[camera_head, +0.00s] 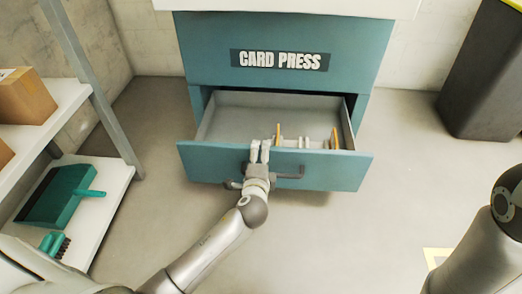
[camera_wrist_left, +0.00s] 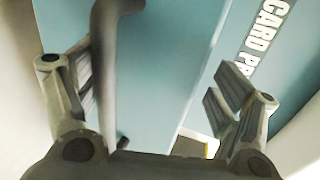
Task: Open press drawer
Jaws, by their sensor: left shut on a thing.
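The card press drawer (camera_head: 208,166) is pulled out, with its grey inside showing. Its dark bar handle (camera_head: 291,175) is on the teal front. My left gripper (camera_head: 260,149) is shut on the drawer at the handle, left of the front's middle, and its fingers reach the top edge. In the left wrist view my left gripper (camera_wrist_left: 155,90) has the handle (camera_wrist_left: 110,60) along its left finger and the teal drawer front (camera_wrist_left: 165,60) between its fingers. The exact contact is partly hidden. My right gripper is out of view.
The card press body (camera_head: 280,35) stands above the drawer. Small upright pieces (camera_head: 306,142) are inside the drawer. A shelf (camera_head: 110,185) with a teal dustpan (camera_head: 55,195) is at left, and a dark bin (camera_head: 485,80) at right. Floor in front is clear.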

